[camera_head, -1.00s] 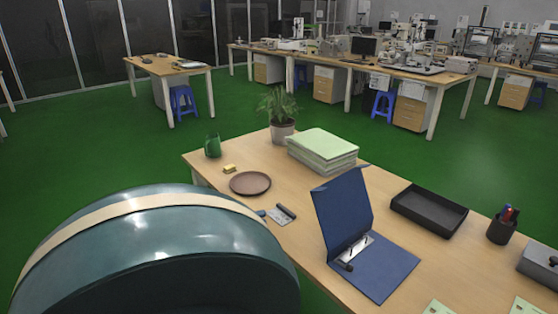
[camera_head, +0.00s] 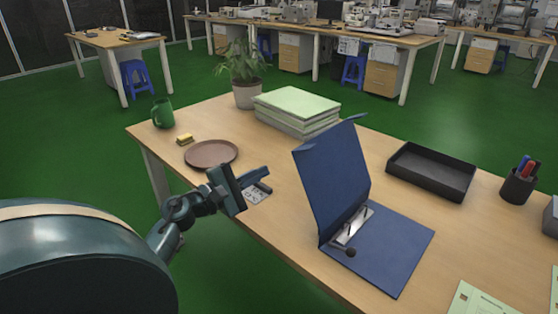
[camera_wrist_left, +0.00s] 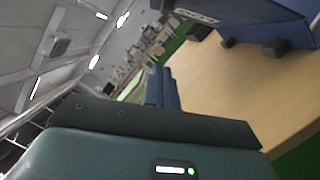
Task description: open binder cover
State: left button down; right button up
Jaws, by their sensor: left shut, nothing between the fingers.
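The blue binder (camera_head: 385,250) lies on the wooden table, its cover (camera_head: 330,185) raised and standing steeply on the left side. A metal ring mechanism (camera_head: 352,225) shows at the fold between cover and base. My left gripper (camera_head: 264,173) is over the table's near edge, left of the binder and apart from it. Its blue fingers are shut and empty. They also show in the left wrist view (camera_wrist_left: 162,88); a blue part, probably of the binder (camera_wrist_left: 265,10), is at upper right there. My right gripper is out of view.
A small pale item with a dark bar (camera_head: 257,194) lies beside my left gripper. A brown plate (camera_head: 211,153), yellow block (camera_head: 185,139), green mug (camera_head: 162,113), potted plant (camera_head: 246,92) and paper stack (camera_head: 297,107) stand beyond. A black tray (camera_head: 430,172) and pen cup (camera_head: 518,186) are right.

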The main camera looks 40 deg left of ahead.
pick_arm(q)
jog(key=w+d+r+p, duration=0.3)
jog(key=w+d+p, duration=0.2)
jog(key=w, duration=0.4)
jog(key=shift+d, duration=0.8)
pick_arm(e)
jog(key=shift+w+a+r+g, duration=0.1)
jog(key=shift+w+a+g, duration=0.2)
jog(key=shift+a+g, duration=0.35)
pick_arm(q)
jog(key=shift+r, duration=0.1)
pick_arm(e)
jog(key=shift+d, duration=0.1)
